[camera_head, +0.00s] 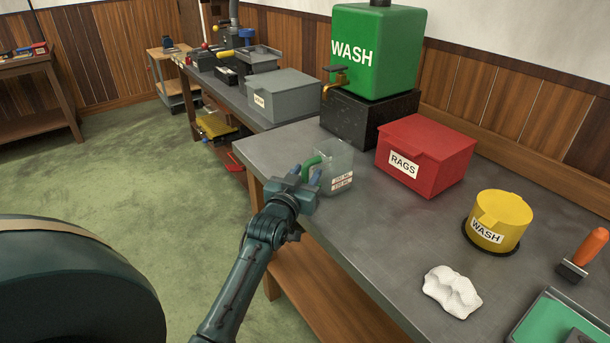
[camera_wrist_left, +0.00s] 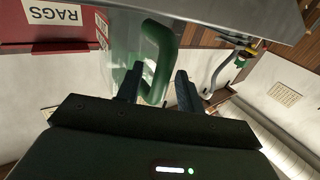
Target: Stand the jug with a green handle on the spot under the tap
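The clear jug with a white label (camera_head: 343,180) stands upright on the grey bench, close to its left edge. Its green handle (camera_head: 311,165) faces my left gripper (camera_head: 306,181). In the left wrist view the handle (camera_wrist_left: 160,58) lies between the two dark fingers (camera_wrist_left: 158,88), with a gap showing on the right-hand side. The gripper looks open around the handle. The brass tap (camera_head: 335,82) sticks out from the green WASH tank (camera_head: 375,55), which sits on a black block (camera_head: 365,122) behind the jug. I cannot make out a marked spot under the tap. My right gripper is out of view.
A red RAGS box (camera_head: 428,155) stands right of the jug. A yellow WASH tub (camera_head: 498,220), a white cloth (camera_head: 452,290) and an orange-handled tool (camera_head: 584,252) are farther right. A grey box (camera_head: 285,95) stands on the bench behind. The front middle of the bench is clear.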

